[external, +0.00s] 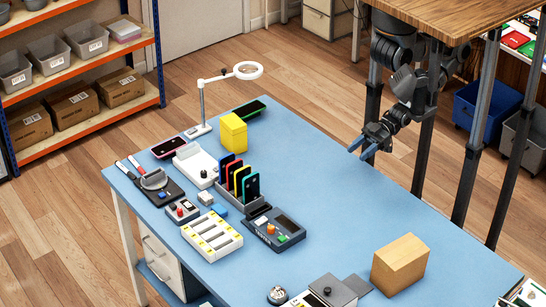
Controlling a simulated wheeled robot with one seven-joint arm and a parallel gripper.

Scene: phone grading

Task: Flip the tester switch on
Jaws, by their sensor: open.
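A dark device with a screen (288,223), an orange part and a green part sits on the blue table; it looks like the tester. A small grey box with red and dark controls (183,210) lies to its left. Which of these carries the tester switch, and the switch's position, is too small to tell. My gripper (360,152), with blue fingers, is open and empty. It hangs near the table's far right edge, well apart from both devices.
A rack of upright phones (238,186), a white tray with yellow marks (212,236) and a yellow box (233,132) stand near the devices. A cardboard-coloured block (400,264) sits at the front right. The blue table (335,205) is clear between my gripper and the devices.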

